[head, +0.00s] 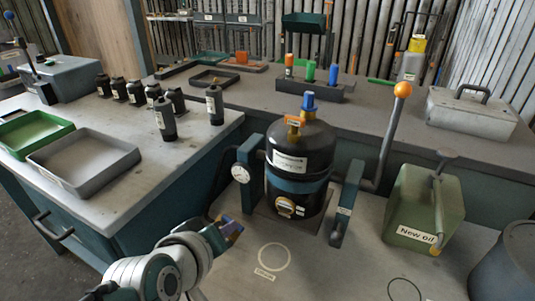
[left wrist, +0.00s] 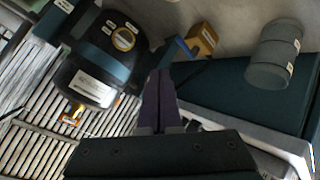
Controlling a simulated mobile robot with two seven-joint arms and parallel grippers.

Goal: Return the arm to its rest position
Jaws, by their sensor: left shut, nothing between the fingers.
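My left arm comes in from the bottom left of the head view. Its gripper (head: 233,228) is above the front bench, in front and left of the black blower housing (head: 300,150). In the left wrist view the purple fingers (left wrist: 159,98) are together with nothing between them. The housing also shows in the left wrist view (left wrist: 100,65), apart from the fingers. It stands upright, with a blue cap (head: 309,102) and an orange fitting (head: 295,122) on top. My right gripper is not in view.
A lever with an orange knob (head: 402,90) rises right of the housing. A green "New oil" can (head: 425,208) stands at the right. Left are a grey tray (head: 85,158), a green tray (head: 35,135) and several dark bottles. A marked circle (head: 275,257) on the bench is empty.

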